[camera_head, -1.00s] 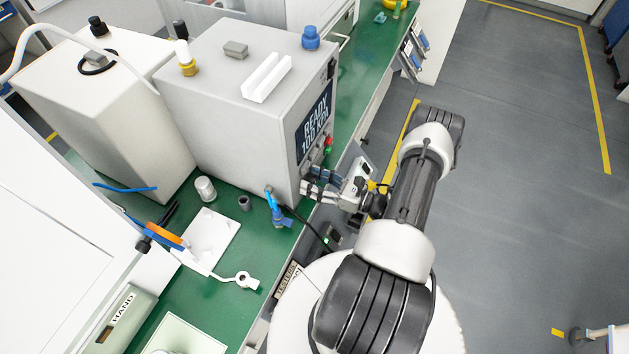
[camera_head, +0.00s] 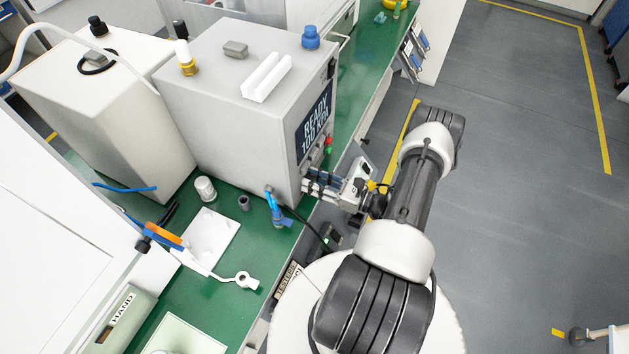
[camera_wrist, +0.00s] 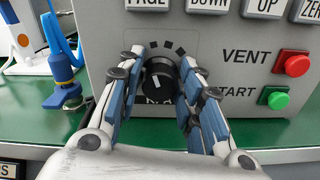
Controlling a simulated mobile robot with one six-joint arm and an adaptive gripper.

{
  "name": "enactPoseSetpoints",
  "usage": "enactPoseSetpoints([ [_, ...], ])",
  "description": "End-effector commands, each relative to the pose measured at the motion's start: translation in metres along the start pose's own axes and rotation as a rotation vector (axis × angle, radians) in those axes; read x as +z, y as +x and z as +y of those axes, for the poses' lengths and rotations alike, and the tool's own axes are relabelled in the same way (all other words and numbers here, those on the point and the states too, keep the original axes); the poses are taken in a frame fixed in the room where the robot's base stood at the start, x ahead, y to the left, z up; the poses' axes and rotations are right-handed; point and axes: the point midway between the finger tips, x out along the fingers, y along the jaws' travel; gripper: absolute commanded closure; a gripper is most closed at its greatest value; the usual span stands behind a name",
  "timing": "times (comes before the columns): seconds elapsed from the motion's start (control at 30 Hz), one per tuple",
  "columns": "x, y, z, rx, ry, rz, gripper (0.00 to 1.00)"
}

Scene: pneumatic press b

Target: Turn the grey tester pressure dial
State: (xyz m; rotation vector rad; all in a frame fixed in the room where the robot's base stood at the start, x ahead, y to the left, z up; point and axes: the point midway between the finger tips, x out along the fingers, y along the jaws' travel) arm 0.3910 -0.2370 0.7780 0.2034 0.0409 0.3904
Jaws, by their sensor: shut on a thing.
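The grey tester (camera_head: 230,100) stands on the green bench, its front facing my arm, with a display reading "READY" and "100 KPA". Its black pressure dial (camera_wrist: 160,77) shows in the wrist view, low on the front panel, with a white pointer mark and dark scale marks around its top. My gripper (camera_wrist: 160,88) has one blue-padded finger on each side of the dial and is shut on it. In the head view my gripper (camera_head: 308,184) reaches the tester's lower front, and the fingers and arm hide the dial there.
A red VENT button (camera_wrist: 296,64) and a green START button (camera_wrist: 278,99) sit right of the dial. Grey keys (camera_wrist: 208,4) line the panel above. A blue fitting with tubing (camera_wrist: 62,85) stands left of the tester.

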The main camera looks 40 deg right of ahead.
Motion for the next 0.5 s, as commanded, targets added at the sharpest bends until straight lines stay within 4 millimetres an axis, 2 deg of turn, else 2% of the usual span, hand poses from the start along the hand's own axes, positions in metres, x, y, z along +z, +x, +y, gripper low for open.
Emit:
enactPoseSetpoints([
  [0.5,-0.0005,0.0001,0.0009,0.002,-0.331,-0.001,0.9],
])
